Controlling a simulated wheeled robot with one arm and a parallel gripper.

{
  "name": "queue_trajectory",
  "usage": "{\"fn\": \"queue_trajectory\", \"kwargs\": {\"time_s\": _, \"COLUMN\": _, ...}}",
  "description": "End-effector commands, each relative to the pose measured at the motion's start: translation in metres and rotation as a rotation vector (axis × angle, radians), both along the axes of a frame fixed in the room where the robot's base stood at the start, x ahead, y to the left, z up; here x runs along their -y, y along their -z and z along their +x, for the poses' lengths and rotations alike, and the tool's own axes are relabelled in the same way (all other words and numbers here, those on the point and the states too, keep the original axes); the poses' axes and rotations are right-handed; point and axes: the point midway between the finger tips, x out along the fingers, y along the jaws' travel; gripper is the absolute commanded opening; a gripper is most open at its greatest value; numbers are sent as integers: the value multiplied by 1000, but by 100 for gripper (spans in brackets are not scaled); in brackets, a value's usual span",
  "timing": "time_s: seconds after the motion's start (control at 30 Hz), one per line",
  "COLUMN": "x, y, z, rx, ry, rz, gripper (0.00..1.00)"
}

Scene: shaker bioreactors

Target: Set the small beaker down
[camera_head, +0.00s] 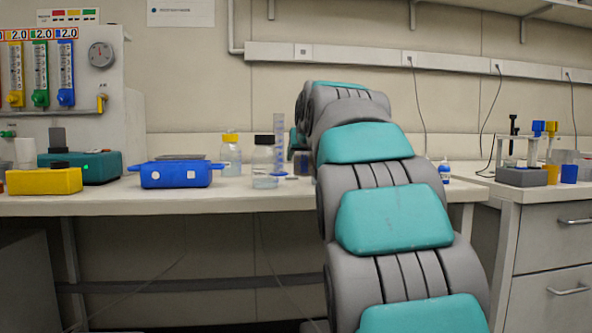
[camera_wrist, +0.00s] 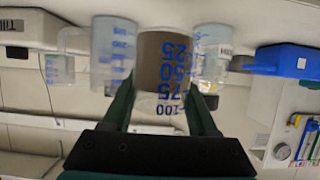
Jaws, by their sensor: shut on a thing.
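The small beaker (camera_wrist: 163,68) is clear with blue volume marks and a brownish fill or background seen through it. It sits between the two dark fingers of my gripper (camera_wrist: 160,90), which is shut on it. The wrist view is upside down, so the beaker's base points to the top of the picture. I cannot tell whether its base touches the bench (camera_head: 226,199). In the head view my arm hides most of the gripper and the beaker.
In the wrist view, a marked container (camera_wrist: 113,48) and a bottle (camera_wrist: 210,52) stand close on either side of the beaker. In the head view, two bottles, yellow-capped (camera_head: 230,155) and black-capped (camera_head: 264,162), stand left of my arm. A blue box (camera_head: 176,174) is farther left.

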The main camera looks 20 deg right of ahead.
Motion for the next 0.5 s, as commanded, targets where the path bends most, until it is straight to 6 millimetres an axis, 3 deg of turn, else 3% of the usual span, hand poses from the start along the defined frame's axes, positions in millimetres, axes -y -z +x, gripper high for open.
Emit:
{"fn": "queue_trajectory", "kwargs": {"time_s": 0.3, "x": 9, "y": 5, "z": 45, "rx": -1, "ry": 0, "rz": 1, "gripper": 0}}
{"fn": "queue_trajectory", "kwargs": {"time_s": 0.5, "x": 11, "y": 6, "z": 55, "rx": 0, "ry": 1, "rz": 2, "gripper": 0}}
